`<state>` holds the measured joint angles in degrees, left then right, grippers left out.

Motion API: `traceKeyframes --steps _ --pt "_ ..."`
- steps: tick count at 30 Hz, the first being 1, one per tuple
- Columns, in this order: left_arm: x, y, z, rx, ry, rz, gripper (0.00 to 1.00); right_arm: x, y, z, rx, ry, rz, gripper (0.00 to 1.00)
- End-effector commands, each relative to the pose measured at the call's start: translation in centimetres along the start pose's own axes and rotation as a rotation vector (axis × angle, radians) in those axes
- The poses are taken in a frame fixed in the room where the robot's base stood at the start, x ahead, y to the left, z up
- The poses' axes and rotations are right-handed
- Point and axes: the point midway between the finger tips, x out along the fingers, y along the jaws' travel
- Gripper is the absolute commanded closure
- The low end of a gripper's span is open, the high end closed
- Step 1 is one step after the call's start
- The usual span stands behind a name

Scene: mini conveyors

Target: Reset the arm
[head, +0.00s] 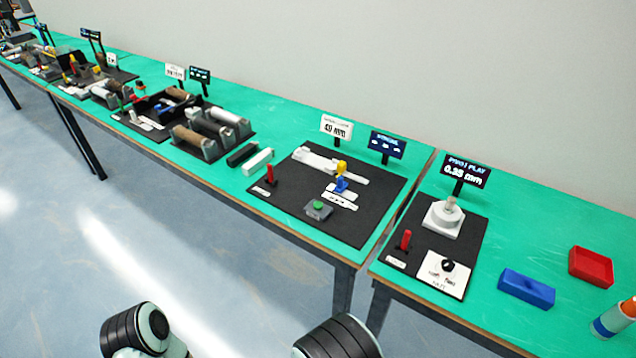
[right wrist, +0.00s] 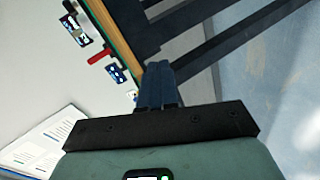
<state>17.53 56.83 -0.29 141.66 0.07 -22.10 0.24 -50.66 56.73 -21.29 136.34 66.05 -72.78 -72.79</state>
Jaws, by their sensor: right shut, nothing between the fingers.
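My right gripper (right wrist: 161,85) shows in the right wrist view with its two dark fingers together and nothing between them. It is in the air, apart from the table's wooden edge (right wrist: 106,25) and dark frame bars seen beyond it. In the head view neither gripper shows. Only dark, round links of my arms show at the bottom edge, in front of the table. My left gripper is out of view.
Green tables (head: 560,225) run along the wall. A black board (head: 365,215) holds a slide fixture, and another (head: 405,232) a white pivot fixture (head: 443,219). A blue tray (head: 526,289) and a red tray (head: 591,267) lie at right. The floor (head: 190,255) in front is clear.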

Motion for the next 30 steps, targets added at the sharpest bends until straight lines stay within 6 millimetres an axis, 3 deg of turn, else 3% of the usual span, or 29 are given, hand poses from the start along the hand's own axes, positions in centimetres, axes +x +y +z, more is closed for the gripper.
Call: traceKeyframes --steps 3,7,11,15,22,30 --pt "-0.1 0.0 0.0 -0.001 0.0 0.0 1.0 2.0 -4.0 3.0 0.125 -0.056 -0.189 1.0" --pt "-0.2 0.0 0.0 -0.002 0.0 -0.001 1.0 2.6 -9.3 7.0 0.325 -0.17 -0.444 1.0" --pt "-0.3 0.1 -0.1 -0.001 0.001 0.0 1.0 1.3 -14.1 10.8 0.555 -0.339 -0.696 1.0" --pt "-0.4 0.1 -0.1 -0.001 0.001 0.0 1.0 -1.9 -17.7 14.0 0.789 -0.558 -0.93 1.0" --pt "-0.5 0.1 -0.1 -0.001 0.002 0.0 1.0 -6.6 -19.9 16.6 1.03 -0.845 -1.155 1.0" --pt "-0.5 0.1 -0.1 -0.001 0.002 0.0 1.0 -8.0 -20.1 17.1 1.084 -0.925 -1.207 1.0"
